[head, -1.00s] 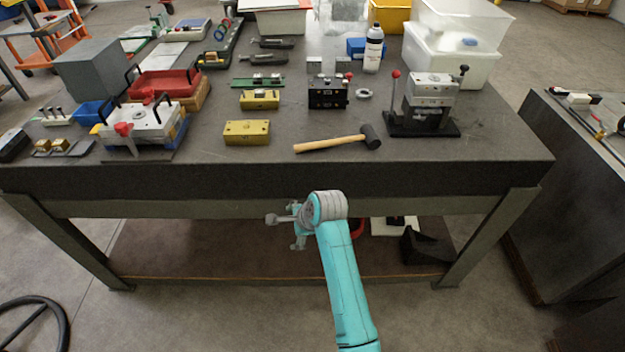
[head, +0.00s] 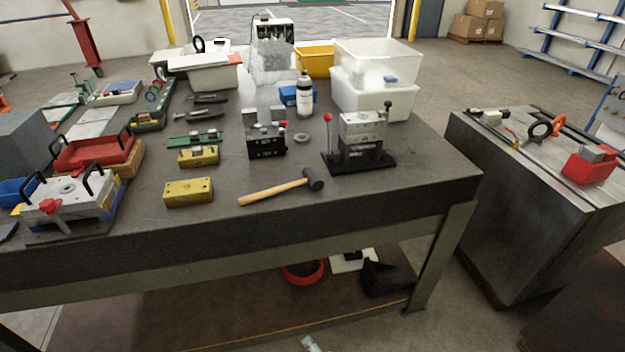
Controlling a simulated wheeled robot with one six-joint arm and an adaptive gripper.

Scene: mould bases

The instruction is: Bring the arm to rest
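Only a small pale tip, apparently of my gripper (head: 311,344), shows at the bottom edge of the head view. It is in front of the workbench (head: 300,222), low by its lower shelf, and apart from the things on top. Its fingers cannot be made out, and the rest of my arm is out of frame. I cannot see whether it holds anything.
A mallet (head: 272,190), a yellow block (head: 188,192) and a press with a red-knobbed lever (head: 360,140) stand along the bench's front. A red ring (head: 303,273) lies on the lower shelf. A grey cabinet (head: 530,200) stands right, across a floor gap.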

